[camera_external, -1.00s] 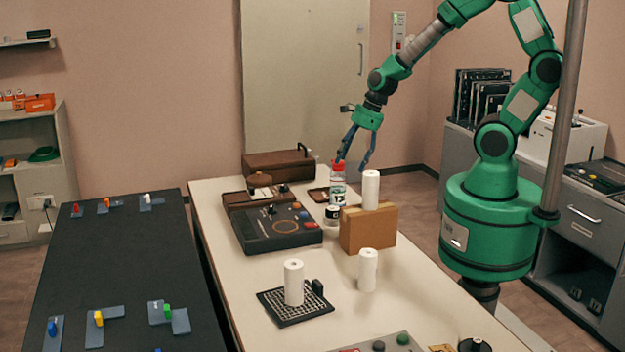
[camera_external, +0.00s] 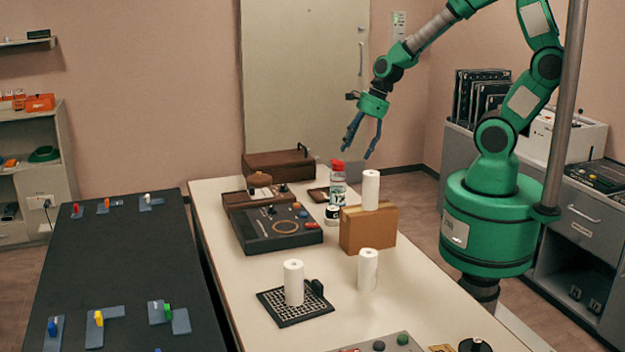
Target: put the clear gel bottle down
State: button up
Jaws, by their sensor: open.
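The clear gel bottle (camera_external: 338,186), with a red cap and a label, stands upright on the cream table (camera_external: 215,197) toward its back right. Its lower part is partly hidden by a small dark jar with a white lid and by the cardboard box. My gripper (camera_external: 356,150) is open and empty, above the bottle and a little to its right in the picture. Its fingers point down and are apart from the cap.
A dark console (camera_external: 278,230) and wooden boxes (camera_external: 278,163) lie to the left. More white rolls stand nearer.

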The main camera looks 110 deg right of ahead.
jog(key=w+a+r+n, duration=0.2)
jog(key=a+r+n, duration=1.2)
jog(key=a+n, duration=0.35)
jog(key=s+a+r+n, duration=0.4)
jog(key=a+n, duration=0.2)
jog(key=n, duration=0.4)
jog(key=s+a+r+n+t, duration=0.1)
jog(key=s+a+r+n, duration=0.3)
jog(key=n, duration=0.6)
jog(key=shift+a+r+y, duration=0.4)
jog(key=shift+a+r, duration=0.3)
jog(key=shift+a, duration=0.3)
